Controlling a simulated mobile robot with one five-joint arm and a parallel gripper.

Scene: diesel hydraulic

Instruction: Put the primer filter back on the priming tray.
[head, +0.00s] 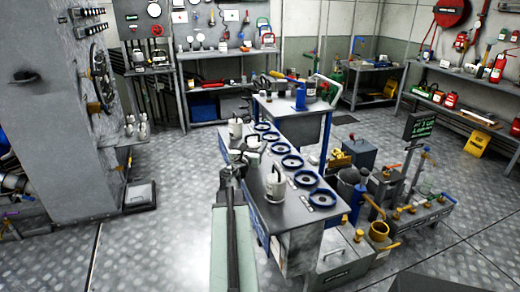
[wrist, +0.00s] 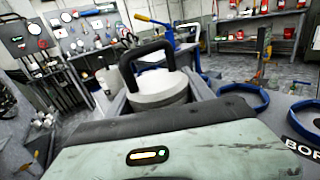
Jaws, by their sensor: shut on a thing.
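My gripper (wrist: 160,88) is shut on a pale grey-white canister (wrist: 158,93) with a black loop handle, upright between the fingers. In the head view my gripper (head: 246,157) is over the left part of a grey bench top, with the held canister (head: 253,141) at its end. I cannot read a label on it, so I cannot confirm that it is the primer filter. Several blue rings (head: 292,161) lie in a row on the bench top, right of my gripper; one ring (wrist: 237,91) also shows in the wrist view. I cannot tell which surface is the priming tray.
Similar white canisters stand on the bench, one behind (head: 236,129) and one in front (head: 276,186) of my gripper. The floor at left is open.

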